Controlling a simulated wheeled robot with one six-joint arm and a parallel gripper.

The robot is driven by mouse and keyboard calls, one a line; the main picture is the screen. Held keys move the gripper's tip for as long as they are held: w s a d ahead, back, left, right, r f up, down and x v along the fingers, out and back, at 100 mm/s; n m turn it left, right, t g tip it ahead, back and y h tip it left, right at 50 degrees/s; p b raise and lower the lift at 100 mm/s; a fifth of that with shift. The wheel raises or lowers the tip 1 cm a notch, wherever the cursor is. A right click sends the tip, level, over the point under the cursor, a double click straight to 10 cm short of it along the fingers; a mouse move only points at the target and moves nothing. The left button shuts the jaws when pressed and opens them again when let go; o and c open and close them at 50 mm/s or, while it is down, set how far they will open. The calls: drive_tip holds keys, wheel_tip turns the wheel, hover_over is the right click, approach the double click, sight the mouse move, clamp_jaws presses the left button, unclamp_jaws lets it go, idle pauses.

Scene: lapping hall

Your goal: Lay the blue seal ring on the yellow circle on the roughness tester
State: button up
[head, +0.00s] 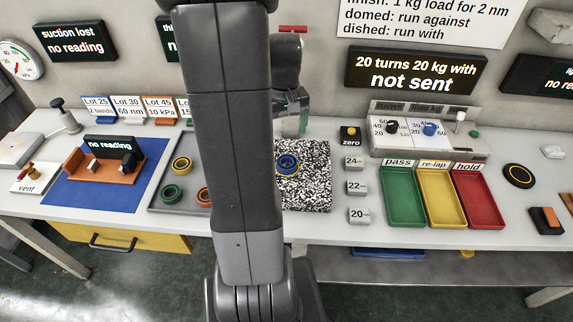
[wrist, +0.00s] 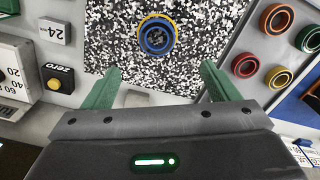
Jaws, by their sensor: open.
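The blue seal ring (head: 287,167) lies flat on a black-and-white speckled plate (head: 318,200), which I take to be the roughness tester. In the wrist view the blue ring (wrist: 157,38) sits over a yellow circle (wrist: 150,18) on the plate. A yellow rim shows around it, widest on the upper side; the rest is covered by the ring. My gripper (wrist: 160,85) is open and empty, with its two green fingers apart and the ring ahead of them, not between them. In the head view my gripper (head: 292,122) is above the plate, partly hidden by my arm.
Left of the plate, a grey tray (head: 155,203) holds coloured rings, partly hidden by my arm. On the right are green (head: 403,215), yellow (head: 441,212) and red (head: 478,212) trays, and a black disc with a yellow circle (head: 518,175). A zero button (head: 351,132) and number blocks stand close beside the plate.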

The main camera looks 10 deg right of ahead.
hover_over(287, 158)
drive_tip(key=s+a, duration=0.1)
drive_tip(key=s, duration=0.1)
wheel_tip(287, 158, down, 6)
drive_tip(key=shift+w+r, duration=0.15)
drive_tip(key=f, duration=0.4)
drive_tip(key=shift+s+d+p, duration=0.2)
drive_tip(key=shift+d+p, duration=0.05)
drive_tip(key=shift+p, duration=0.15)
drive_tip(key=shift+f, duration=0.75)
drive_tip(key=c, duration=1.2)
drive_tip(key=shift+o, duration=0.2)
drive_tip(key=shift+r, duration=0.1)
